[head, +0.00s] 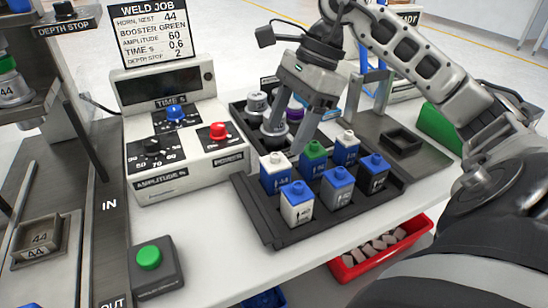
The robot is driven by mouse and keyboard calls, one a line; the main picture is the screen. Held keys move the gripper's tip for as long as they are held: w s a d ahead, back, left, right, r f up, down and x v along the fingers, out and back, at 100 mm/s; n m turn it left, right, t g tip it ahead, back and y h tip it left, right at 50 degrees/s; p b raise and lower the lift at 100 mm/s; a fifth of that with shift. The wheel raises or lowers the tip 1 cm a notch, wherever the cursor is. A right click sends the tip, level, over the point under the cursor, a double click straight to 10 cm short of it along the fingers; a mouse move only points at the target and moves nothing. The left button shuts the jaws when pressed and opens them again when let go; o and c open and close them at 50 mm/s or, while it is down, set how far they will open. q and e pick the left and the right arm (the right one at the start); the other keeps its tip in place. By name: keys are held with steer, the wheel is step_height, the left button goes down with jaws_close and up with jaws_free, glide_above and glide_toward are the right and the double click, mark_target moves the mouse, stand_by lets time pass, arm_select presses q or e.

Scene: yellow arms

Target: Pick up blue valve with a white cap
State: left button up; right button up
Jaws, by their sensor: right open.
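Two blue valves with white caps stand upright in a black tray (272,232). One blue valve (271,182) is at the tray's left, and the other blue valve (346,153) is at its back right. My right gripper (285,140) points down from above, with its fingers open. Its fingertips appear just behind and above the left white-capped valve, near a grey round horn (272,133). I see nothing held between the fingers. My left gripper is not in view.
A control box (170,140) stands left. A red bin (378,255) is below right.

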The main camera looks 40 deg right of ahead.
mark_target(279, 153)
steer(key=x, duration=0.7)
steer(key=shift+s+f, duration=0.15)
steer(key=shift+f, duration=0.3)
steer(key=c, duration=1.1)
